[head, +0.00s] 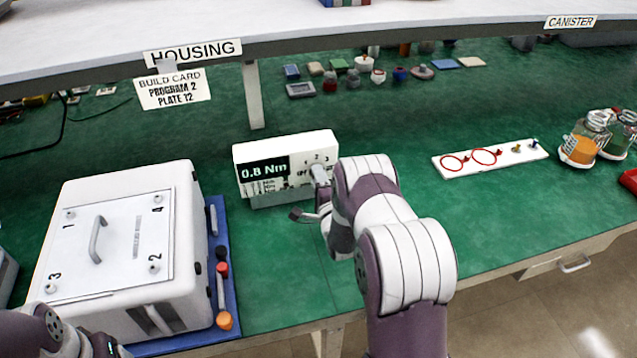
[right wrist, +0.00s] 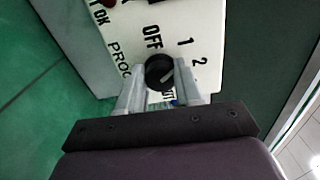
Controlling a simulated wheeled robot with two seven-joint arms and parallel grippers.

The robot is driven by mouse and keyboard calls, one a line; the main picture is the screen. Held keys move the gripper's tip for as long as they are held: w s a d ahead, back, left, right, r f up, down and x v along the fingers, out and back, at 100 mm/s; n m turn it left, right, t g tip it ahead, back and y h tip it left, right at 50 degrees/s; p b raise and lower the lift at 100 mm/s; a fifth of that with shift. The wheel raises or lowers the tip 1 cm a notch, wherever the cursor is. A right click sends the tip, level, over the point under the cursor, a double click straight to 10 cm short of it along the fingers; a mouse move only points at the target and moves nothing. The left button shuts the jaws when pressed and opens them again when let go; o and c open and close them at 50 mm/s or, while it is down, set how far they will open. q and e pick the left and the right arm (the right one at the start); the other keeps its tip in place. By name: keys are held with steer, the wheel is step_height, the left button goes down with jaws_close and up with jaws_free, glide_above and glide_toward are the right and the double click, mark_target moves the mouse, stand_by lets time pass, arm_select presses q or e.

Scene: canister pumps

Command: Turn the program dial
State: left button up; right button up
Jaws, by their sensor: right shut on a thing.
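The white control box (head: 287,149) stands on the green bench, and its dark display reads 0.8 Nm. Its black program dial (right wrist: 160,73) shows in the right wrist view, with OFF, 1 and 2 printed around it. A pale line on the dial slants to the upper right, toward the 1 and 2 side; the exact setting is unclear. My right gripper (right wrist: 158,88) is shut on the dial, one finger on each side. In the head view my right gripper (head: 319,180) is at the box's front right. My left gripper (head: 103,346) is at the lower left, its fingers hardly visible.
A build card (head: 173,92) reads PROGRAM 2, PLATE 12. A white housing (head: 130,230) with a handled lid sits on a blue mat at left, tools beside it. A white strip (head: 515,151) with red rings and glass jars (head: 584,140) stand at right.

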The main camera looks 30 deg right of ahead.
steer(key=n+b, duration=0.1)
steer(key=n, duration=0.2)
steer(key=n+b, duration=0.2)
steer(key=n, duration=0.2)
steer(key=n+b, duration=0.1)
steer(key=n, duration=0.3)
steer(key=shift+f, duration=0.4)
stand_by(0.3)
steer(key=o, duration=1)
steer(key=shift+r, duration=0.1)
steer(key=shift+o, duration=0.2)
steer(key=shift+s, duration=0.15)
steer(key=v, duration=1.2)
steer(key=shift+s+b, duration=0.3)
steer(key=shift+b, duration=0.05)
steer(key=shift+n, duration=0.3)
